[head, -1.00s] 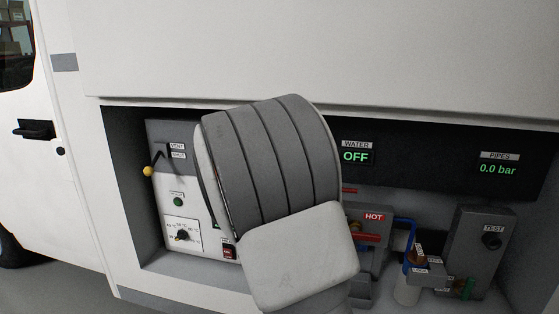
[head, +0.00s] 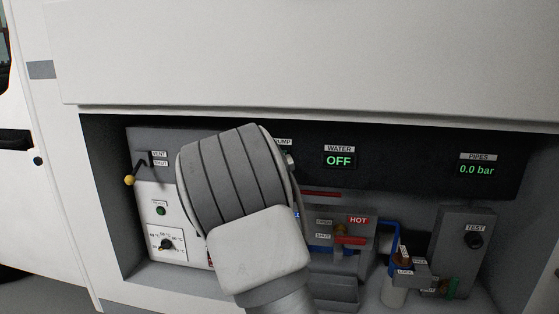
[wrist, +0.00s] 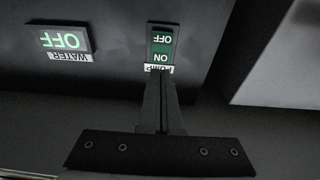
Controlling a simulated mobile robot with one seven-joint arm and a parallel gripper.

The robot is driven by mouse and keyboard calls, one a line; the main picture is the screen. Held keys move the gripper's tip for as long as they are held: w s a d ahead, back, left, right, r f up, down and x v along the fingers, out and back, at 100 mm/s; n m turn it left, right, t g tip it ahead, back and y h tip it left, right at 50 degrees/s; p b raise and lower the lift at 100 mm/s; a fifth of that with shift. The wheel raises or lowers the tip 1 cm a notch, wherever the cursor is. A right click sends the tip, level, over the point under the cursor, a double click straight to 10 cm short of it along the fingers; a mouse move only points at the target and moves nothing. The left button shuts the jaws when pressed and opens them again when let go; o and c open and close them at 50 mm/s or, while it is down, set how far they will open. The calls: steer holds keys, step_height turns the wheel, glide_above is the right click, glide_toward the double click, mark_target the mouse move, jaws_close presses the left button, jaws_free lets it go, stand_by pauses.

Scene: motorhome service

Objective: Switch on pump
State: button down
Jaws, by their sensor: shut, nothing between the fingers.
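The pump switch (wrist: 161,46) is a green rocker marked OFF and ON on the dark panel. It appears upside down in the wrist view, with a white PUMP label beside its ON end. My gripper (wrist: 159,82) is shut and empty. Its fingertips overlap the PUMP label in the wrist view, close to the ON end; I cannot tell whether they touch. In the head view my arm hides the gripper and most of the switch area, with only part of the PUMP label (head: 284,142) showing. The WATER display (head: 339,160) reads OFF, also in the wrist view (wrist: 60,40).
The PIPES display (head: 477,169) reads 0.0 bar. Below are a red-handled HOT valve (head: 351,240), a blue pipe (head: 390,232) and a grey TEST box (head: 467,250). At left are a yellow-knobbed vent lever (head: 129,180) and a temperature dial (head: 166,244). The bay's top edge overhangs the panel.

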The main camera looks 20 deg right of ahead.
steer(key=shift+x, duration=2.5)
steer(key=shift+w+d+r+g+p, duration=0.1)
steer(key=shift+w+g+p, duration=0.15)
steer(key=shift+p, duration=0.3)
steer(key=shift+s, duration=0.15)
